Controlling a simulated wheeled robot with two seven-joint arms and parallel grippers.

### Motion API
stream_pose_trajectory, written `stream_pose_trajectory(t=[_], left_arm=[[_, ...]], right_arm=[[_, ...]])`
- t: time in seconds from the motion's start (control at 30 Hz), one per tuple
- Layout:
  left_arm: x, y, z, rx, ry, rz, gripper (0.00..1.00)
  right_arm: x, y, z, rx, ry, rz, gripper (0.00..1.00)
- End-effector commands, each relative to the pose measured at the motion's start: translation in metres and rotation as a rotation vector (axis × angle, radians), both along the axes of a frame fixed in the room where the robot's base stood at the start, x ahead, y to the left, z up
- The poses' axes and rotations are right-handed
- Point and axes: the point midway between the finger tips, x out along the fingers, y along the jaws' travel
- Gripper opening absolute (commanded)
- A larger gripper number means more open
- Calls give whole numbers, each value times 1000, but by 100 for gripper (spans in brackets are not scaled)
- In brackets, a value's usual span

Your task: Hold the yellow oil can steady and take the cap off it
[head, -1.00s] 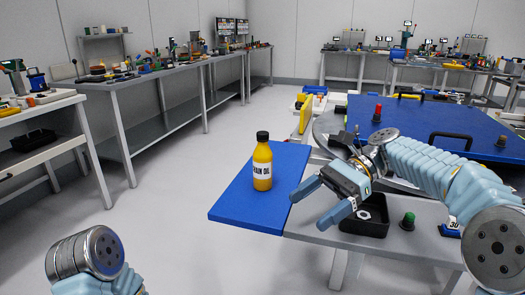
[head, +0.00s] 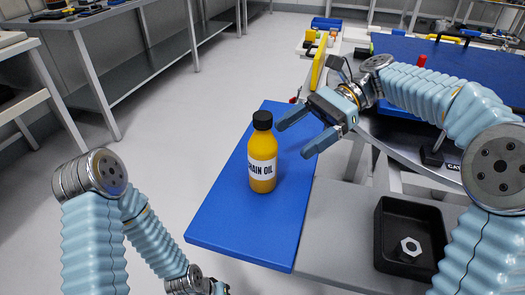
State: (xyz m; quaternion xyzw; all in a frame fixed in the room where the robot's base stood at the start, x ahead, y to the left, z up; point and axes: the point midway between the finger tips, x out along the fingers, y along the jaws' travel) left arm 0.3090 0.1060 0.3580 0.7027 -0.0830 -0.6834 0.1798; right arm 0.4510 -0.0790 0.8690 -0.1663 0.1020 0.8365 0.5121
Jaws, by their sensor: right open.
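The yellow oil can (head: 262,164) stands upright on a blue mat (head: 215,217), with its label facing me. Its black cap (head: 262,120) is on top. My right gripper (head: 295,138) is open and empty, with its fingers pointing left, just right of the can and apart from it. My left arm (head: 137,225) comes in at the lower left. The left gripper's jaws do not show; only a part of that arm's end is seen at the bottom edge.
A black tray (head: 381,243) holding a hex nut (head: 411,246) sits on the grey table (head: 335,222) at the lower right. A blue board (head: 455,60) lies behind my right arm. A yellow upright piece (head: 319,62) stands beyond the mat. The mat's left part is clear.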

Motion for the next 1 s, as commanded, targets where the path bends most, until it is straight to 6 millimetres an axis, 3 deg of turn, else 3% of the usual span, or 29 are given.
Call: stream_pose_trajectory(t=[0.2, 0.37, 0.63, 0.97, 1.0], left_arm=[[0, 0, -1, 0, 0, 0, 0], [0, 0, -1, 0, -1, 0, 0], [0, 0, 0, 0, -1, 0, 0], [0, 0, 0, 0, -1, 0, 0], [0, 0, 0, 0, -1, 0, 0]], right_arm=[[-18, 35, -16, 0, 0, 2, 87], [-22, 45, -21, 0, 0, 0, 87], [-36, 80, -35, 1, 1, 2, 87], [-40, 88, -39, 0, -1, -2, 87], [-40, 88, -39, 0, -1, -2, 81]])
